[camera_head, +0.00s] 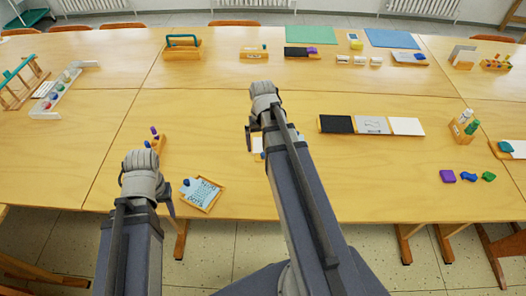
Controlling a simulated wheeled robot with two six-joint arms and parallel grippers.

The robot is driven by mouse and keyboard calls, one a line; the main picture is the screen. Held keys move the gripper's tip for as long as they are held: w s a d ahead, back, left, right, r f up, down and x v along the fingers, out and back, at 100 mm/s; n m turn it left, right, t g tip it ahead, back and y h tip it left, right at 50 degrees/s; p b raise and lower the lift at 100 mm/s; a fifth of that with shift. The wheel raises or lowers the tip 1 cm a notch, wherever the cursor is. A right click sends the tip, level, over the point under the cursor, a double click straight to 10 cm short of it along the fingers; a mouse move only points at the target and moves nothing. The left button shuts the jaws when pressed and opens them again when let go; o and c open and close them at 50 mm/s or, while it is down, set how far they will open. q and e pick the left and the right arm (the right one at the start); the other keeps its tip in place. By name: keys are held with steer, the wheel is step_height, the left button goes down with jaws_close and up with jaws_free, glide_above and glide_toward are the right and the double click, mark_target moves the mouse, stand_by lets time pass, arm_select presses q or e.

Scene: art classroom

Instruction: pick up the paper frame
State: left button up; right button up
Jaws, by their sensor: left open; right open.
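A small wooden frame holding a light blue, printed paper (203,192) lies near the front edge of the table, with a dark blue piece at its upper left corner. It looks like the paper frame. My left gripper (145,165) is just to its left, open, its fingers mostly hidden by its own wrist. My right gripper (263,105) is open over the middle of the table. Its arm partly covers a white sheet (257,143) with a wooden edge; I cannot tell if that is a second frame. Neither gripper appears to hold anything.
A small wooden block with purple-blue pieces (155,140) stands behind my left gripper. A row of black, grey and white panels (371,125) lies to the right. Purple, blue and green pieces (468,176) lie at the right.

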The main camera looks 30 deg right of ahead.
mark_target(263, 154)
step_height(263, 154, down, 5)
steer(key=b, duration=0.5)
steer(key=shift+s+f, duration=0.1)
steer(key=c, duration=1.2)
